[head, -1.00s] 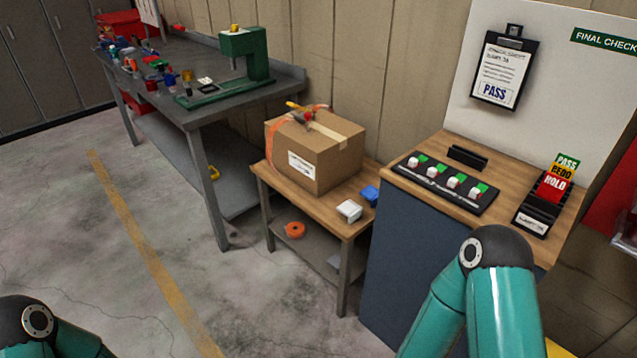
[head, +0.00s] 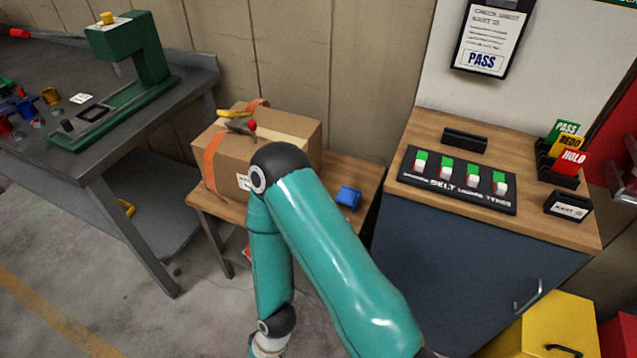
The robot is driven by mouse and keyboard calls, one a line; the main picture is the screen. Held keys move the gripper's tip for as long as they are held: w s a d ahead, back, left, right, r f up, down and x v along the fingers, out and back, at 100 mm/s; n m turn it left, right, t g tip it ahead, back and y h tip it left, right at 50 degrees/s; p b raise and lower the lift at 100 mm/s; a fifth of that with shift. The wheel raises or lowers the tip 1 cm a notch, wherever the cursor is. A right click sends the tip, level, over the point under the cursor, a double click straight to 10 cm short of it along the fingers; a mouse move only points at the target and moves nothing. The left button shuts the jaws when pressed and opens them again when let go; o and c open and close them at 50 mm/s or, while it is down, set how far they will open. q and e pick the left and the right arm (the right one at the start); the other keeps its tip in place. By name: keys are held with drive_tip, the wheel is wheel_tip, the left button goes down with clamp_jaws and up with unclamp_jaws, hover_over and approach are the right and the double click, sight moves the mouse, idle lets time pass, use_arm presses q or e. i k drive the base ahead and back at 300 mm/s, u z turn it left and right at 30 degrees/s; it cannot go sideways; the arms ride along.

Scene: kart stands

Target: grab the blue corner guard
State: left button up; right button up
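The blue corner guard (head: 349,197) lies on the small wooden table (head: 362,172), right of the cardboard box, in the head view. My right arm crosses the picture in front of the table, its elbow before the box. The arm's lower end goes down out of the bottom edge, so its gripper is not seen. My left arm and gripper are out of view. The white piece that lay beside the blue guard earlier is hidden, apparently behind my arm.
The cardboard box (head: 290,125) has orange strapping and a tool on top. A cabinet with a switch panel (head: 458,180) and card holder stands right. A workbench (head: 100,150) with a green press (head: 135,60) stands left. A yellow bin (head: 540,330) is at lower right.

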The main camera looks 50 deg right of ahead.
sight(348, 196)
drive_tip(key=z, duration=0.55)
drive_tip(key=i, duration=1.15)
drive_tip(key=z, duration=0.9)
drive_tip(key=k, duration=0.75)
drive_tip(key=z, duration=0.2)
drive_tip(key=i, duration=0.8)
drive_tip(key=u, duration=0.1)
